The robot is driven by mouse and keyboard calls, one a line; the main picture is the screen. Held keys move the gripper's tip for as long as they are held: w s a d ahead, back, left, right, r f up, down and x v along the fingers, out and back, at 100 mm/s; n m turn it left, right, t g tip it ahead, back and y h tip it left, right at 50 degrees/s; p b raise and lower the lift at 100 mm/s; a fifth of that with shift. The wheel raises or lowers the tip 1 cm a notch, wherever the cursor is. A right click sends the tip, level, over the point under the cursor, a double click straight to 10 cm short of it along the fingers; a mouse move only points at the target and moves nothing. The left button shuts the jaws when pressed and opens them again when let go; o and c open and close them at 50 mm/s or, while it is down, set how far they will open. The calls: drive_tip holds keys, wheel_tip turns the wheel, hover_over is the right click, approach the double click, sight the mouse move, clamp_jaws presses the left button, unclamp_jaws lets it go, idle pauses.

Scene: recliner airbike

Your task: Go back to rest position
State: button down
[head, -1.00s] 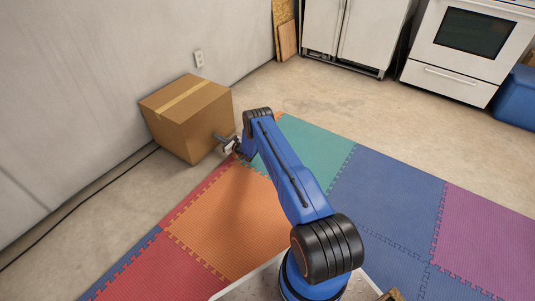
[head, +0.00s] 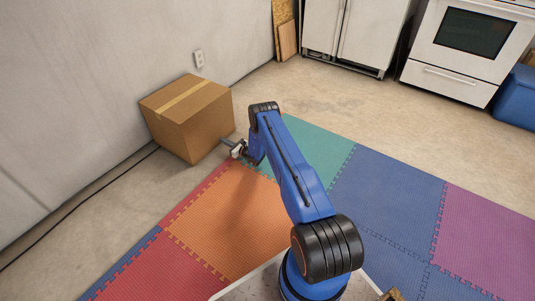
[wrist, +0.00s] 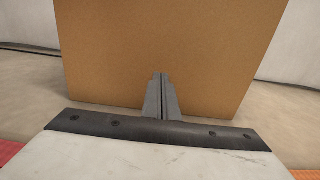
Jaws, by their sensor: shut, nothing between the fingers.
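My gripper (head: 228,143) is at the end of my blue arm, above the edge of the foam mat and next to a closed cardboard box (head: 188,112). In the wrist view my gripper's fingers (wrist: 159,78) are pressed together with nothing between them. They point at the plain brown face of the box (wrist: 170,45). I cannot tell whether the fingertips touch the box.
The coloured foam mat (head: 215,215) covers the floor under my arm. A grey wall (head: 80,80) stands behind the box, with a black cable (head: 75,207) along it. A white oven (head: 465,50), fridge (head: 355,30) and blue bin (head: 518,98) stand at the back.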

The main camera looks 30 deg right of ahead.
sight(201, 122)
idle(0.4)
